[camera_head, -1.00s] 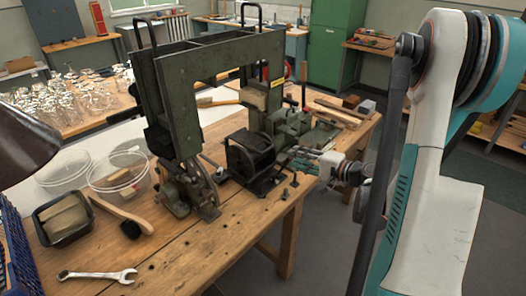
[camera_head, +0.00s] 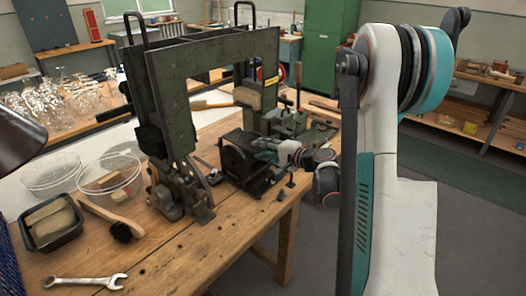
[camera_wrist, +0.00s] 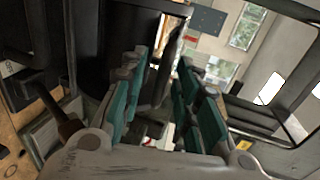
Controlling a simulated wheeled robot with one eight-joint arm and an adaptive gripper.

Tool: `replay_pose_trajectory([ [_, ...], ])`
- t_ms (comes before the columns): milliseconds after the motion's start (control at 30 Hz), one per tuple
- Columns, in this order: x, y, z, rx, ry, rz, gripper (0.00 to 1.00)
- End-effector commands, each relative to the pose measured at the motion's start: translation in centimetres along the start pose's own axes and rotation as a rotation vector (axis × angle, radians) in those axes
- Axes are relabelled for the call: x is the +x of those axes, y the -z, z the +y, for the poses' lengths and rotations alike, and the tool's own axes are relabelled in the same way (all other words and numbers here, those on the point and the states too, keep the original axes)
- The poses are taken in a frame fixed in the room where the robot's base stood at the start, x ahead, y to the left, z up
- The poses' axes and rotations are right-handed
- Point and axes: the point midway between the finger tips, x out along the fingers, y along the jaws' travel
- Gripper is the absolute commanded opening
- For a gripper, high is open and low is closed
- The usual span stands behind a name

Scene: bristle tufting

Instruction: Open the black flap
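The green tufting machine (camera_head: 215,48) stands on the wooden workbench. A black boxy part (camera_head: 236,160) sits low at its front; I cannot tell for sure whether this is the black flap. Another black part (camera_head: 150,139) is on the machine's left column. My gripper (camera_head: 262,147) is close to the right side of the low black part; contact cannot be made out. In the wrist view, my gripper (camera_wrist: 163,95) has its teal fingers spread, with a gap between them. A large dark surface (camera_wrist: 105,40) is just beyond the left finger.
A wooden brush (camera_head: 118,222), a black tray (camera_head: 28,240) with blocks, clear tubs (camera_head: 110,175) and a wrench (camera_head: 85,282) lie on the left of the workbench (camera_head: 170,255). The floor right of the bench is clear.

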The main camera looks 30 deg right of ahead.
Motion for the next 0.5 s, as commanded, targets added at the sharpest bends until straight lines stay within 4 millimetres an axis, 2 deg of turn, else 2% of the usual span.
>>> replay_pose_trajectory([
  [233,0.07,-0.01,-0.03,0.0,0.0,0.0,0.29],
  [267,0.07,-0.01,-0.03,0.0,0.0,0.0,0.24],
  [367,0.06,-0.02,-0.02,0.0,0.0,0.0,0.02],
  [500,0.06,-0.02,-0.02,0.0,0.0,0.0,0.0],
])
